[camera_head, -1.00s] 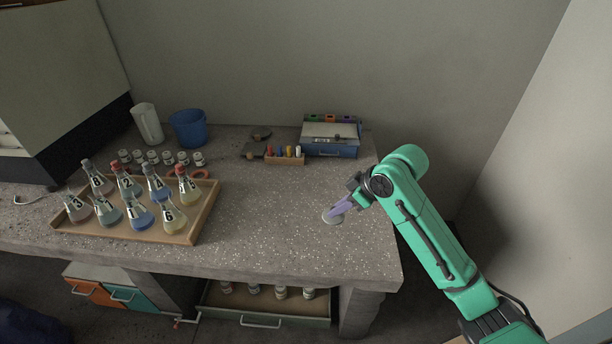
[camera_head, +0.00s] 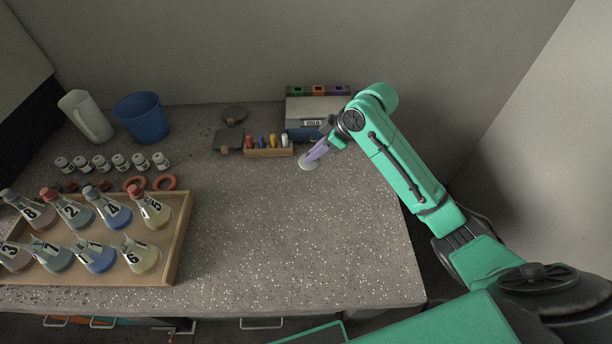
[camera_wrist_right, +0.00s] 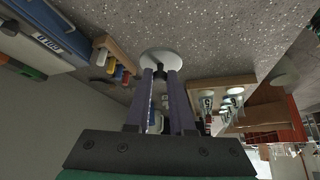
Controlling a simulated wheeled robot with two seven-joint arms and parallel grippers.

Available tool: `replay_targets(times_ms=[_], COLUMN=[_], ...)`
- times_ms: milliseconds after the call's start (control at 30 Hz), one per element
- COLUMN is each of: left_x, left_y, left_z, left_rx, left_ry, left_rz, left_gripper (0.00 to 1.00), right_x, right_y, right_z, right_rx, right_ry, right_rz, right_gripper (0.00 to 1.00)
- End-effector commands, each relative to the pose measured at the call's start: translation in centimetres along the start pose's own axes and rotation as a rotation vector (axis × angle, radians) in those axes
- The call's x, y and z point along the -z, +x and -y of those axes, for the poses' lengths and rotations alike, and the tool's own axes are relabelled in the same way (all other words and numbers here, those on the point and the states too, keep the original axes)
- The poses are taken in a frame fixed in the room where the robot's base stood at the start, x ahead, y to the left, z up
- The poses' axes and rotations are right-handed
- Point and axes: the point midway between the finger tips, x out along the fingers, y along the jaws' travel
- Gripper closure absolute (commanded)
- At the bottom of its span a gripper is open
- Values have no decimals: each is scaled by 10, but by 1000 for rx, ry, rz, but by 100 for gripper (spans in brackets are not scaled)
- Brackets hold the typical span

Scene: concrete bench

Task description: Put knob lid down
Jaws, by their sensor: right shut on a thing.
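The knob lid (camera_head: 308,163) is a pale round disc at the end of my right gripper (camera_head: 314,153), in the head view near the back of the bench. The purple fingers are shut on it from above. In the right wrist view the lid (camera_wrist_right: 166,58) shows as a whitish disc just beyond the fingertips of the right gripper (camera_wrist_right: 160,78), with the part between the fingers mostly hidden. I cannot tell whether the lid touches the bench or hangs just above it. My left gripper is not in view.
A wooden block with coloured pegs (camera_head: 268,152) and a blue-and-white device (camera_head: 305,133) stand close behind the lid. A wooden tray (camera_head: 176,235) of numbered flasks is at left. A blue bucket (camera_head: 142,118) stands further back. The bench (camera_head: 300,230) is clear in front.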

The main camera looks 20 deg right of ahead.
Motion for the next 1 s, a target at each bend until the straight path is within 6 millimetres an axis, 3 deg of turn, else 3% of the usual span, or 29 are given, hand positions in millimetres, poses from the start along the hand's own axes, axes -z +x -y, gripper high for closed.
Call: replay_targets(times_ms=[100, 200, 533, 633, 933, 967, 1000], left_x=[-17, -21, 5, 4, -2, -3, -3], left_y=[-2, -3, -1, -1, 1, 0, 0], left_z=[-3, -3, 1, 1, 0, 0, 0], left_rx=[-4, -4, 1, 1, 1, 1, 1], left_ry=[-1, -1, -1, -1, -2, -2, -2], left_rz=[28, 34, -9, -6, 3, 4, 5], left_gripper=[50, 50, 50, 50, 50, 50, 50], right_x=[-24, -42, -77, -84, -86, -85, -85], right_y=[35, 62, 118, 128, 131, 131, 130], right_z=[1, 1, 0, -1, -1, -1, -1], right_rx=[5, 3, 1, -1, -2, -2, -2], right_ry=[5, 4, 3, 1, -1, -1, -1], right_rz=[4, 4, 2, 1, 0, 0, 0], right_gripper=[100, 100, 100, 100, 100, 71, 56])
